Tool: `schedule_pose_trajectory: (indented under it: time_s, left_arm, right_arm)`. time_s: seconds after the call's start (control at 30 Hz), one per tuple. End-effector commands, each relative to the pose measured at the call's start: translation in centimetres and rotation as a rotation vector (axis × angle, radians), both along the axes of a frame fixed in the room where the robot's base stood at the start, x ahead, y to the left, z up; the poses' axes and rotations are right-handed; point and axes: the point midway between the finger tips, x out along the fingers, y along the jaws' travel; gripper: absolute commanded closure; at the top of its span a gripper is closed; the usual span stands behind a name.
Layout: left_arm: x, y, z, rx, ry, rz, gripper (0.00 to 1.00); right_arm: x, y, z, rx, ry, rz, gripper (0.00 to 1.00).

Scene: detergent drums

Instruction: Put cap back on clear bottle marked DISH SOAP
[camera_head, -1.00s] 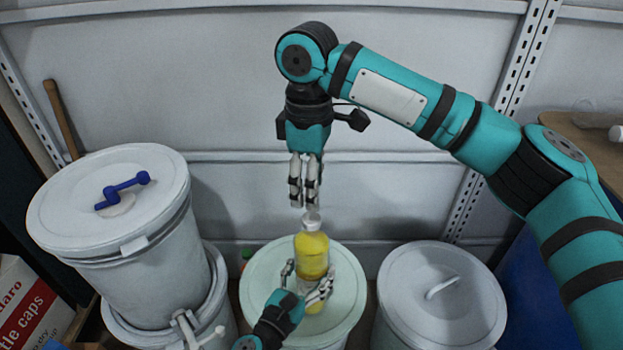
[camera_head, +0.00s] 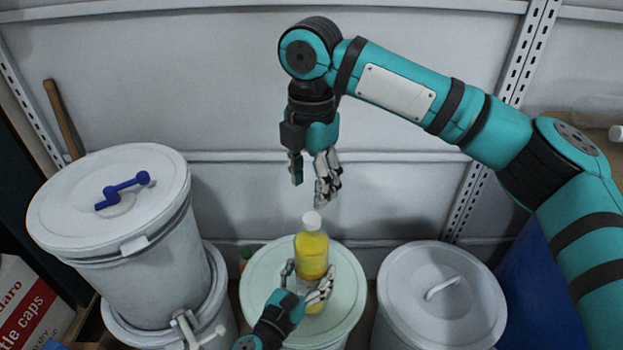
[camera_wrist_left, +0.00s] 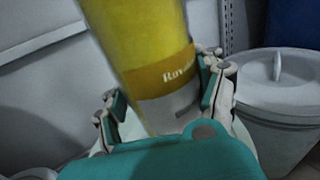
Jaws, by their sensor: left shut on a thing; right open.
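A clear bottle of yellow liquid (camera_head: 313,250) stands close to upright above the pale drum lid in the head view. A white cap (camera_head: 312,221) sits on its top; how tightly it is seated cannot be told. My left gripper (camera_head: 308,284) is shut around the bottle's lower part. The left wrist view shows the bottle (camera_wrist_left: 140,40) between my left gripper's fingers (camera_wrist_left: 160,88), slightly tilted in the picture. Its orange-brown label is only partly legible, and I cannot read DISH SOAP. My right gripper (camera_head: 310,191) is open and empty just above the cap, fingers pointing down.
A pale green drum lid (camera_head: 262,275) lies under the bottle. A white drum with a blue crank (camera_head: 110,210) stands at left on another drum. A lidded drum with a handle (camera_head: 440,300) stands at right. A wooden stick (camera_head: 61,118) leans on the back wall.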

Motion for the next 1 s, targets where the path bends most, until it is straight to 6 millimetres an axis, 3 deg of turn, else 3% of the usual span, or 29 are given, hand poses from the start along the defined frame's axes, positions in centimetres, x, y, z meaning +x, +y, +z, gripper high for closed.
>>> schedule_pose_trajectory:
  time_s: [0.6,1.0]
  left_arm:
    - [0.0,0.0,0.0,0.000,0.000,0.001,1.00]
    - [0.0,0.0,0.0,0.000,0.000,0.001,1.00]
  right_arm:
    - [0.0,-0.1,-7.4,-0.001,0.001,-0.004,0.49]
    - [0.0,0.0,-8.0,0.000,0.000,-0.004,0.50]
